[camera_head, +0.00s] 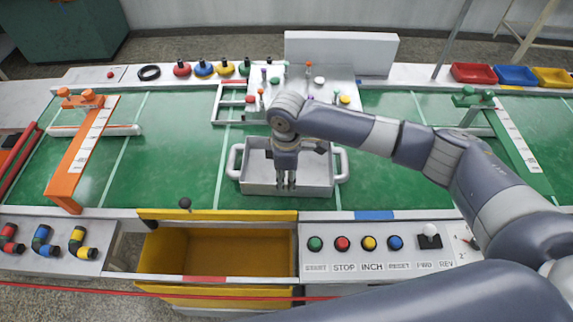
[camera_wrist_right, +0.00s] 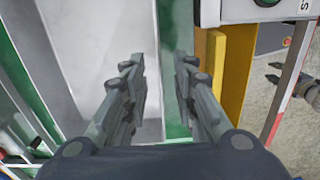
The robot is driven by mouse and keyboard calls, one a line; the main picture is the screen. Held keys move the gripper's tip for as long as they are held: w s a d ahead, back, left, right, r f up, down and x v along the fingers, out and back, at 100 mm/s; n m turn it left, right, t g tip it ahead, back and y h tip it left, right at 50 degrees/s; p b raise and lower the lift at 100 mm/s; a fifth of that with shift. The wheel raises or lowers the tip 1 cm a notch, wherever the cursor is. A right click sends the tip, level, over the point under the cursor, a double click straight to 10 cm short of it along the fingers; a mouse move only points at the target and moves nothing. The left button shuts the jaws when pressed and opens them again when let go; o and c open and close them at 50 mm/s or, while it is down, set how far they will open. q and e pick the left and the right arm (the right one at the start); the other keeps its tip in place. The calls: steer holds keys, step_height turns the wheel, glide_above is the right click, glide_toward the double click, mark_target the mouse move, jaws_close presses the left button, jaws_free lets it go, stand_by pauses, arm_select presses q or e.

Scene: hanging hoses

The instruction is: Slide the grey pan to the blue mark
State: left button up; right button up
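The grey pan (camera_head: 258,184), a shallow rectangular tray with a loop handle at each end, sits on the green belt near the middle. The blue mark (camera_head: 374,215) is a short blue strip on the belt's front rail, right of the pan. My right gripper (camera_head: 286,186) points down at the pan's front wall. In the right wrist view its fingers (camera_wrist_right: 160,65) are open and apart, with the pan's wall (camera_wrist_right: 145,60) showing between them. Whether the fingers touch the wall is not clear.
An open yellow drawer (camera_head: 218,251) is in front of the belt. Beside it is a panel with coloured buttons (camera_head: 343,243). An orange gate (camera_head: 80,155) stands left and a green gate (camera_head: 510,138) right. A white rack with small pegs (camera_head: 335,84) is behind the pan.

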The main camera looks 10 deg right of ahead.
mark_target(286, 186)
steer(key=shift+f, duration=2.15)
jaws_close()
